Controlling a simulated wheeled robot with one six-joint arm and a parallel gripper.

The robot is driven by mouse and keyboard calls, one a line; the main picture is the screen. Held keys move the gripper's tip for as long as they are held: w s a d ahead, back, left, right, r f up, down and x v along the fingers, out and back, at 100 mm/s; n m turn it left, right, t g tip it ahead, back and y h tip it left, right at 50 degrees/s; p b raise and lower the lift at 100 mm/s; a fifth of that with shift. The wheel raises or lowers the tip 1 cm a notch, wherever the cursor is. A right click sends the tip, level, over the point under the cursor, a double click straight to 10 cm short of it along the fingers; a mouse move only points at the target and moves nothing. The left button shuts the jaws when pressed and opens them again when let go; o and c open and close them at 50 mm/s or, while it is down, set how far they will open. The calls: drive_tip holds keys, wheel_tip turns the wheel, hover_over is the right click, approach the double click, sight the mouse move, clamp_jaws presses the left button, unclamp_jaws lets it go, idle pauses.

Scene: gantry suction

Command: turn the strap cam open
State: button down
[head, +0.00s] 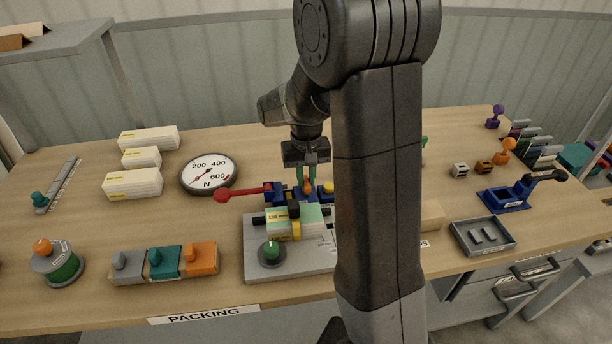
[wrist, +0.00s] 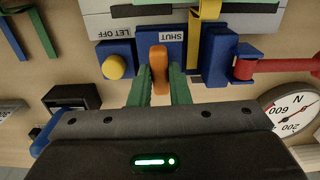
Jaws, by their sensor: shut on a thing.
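My gripper (wrist: 159,72), with green fingers, is shut on the small orange cam (wrist: 158,56), one finger on each side of it. The cam stands at a blue block with a SHUT label (wrist: 170,36); a LET OFF label (wrist: 135,28) is to its left in the wrist view. In the head view my gripper (head: 307,176) points down at the back of the strapping fixture (head: 256,259). A yellow strap (wrist: 206,12) runs over the fixture beside the cam. My arm hides the fixture's right side in the head view.
A red lever (head: 237,193) sticks out left of the fixture, close to my gripper. A round yellow knob (wrist: 114,67) sits on the cam's other side. A dial gauge (head: 208,174) stands farther left.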

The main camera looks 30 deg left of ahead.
sight(306, 180)
drive_tip(key=shift+m, duration=0.3)
drive_tip(key=c, duration=1.4)
unclamp_jaws()
drive_tip(key=shift+o, duration=0.2)
drive_tip(key=shift+r, duration=0.15)
wheel_tip(306, 180, up, 14)
drive_tip(key=shift+f, duration=0.2)
wheel_tip(306, 180, down, 14)
drive_tip(key=shift+r, duration=0.1)
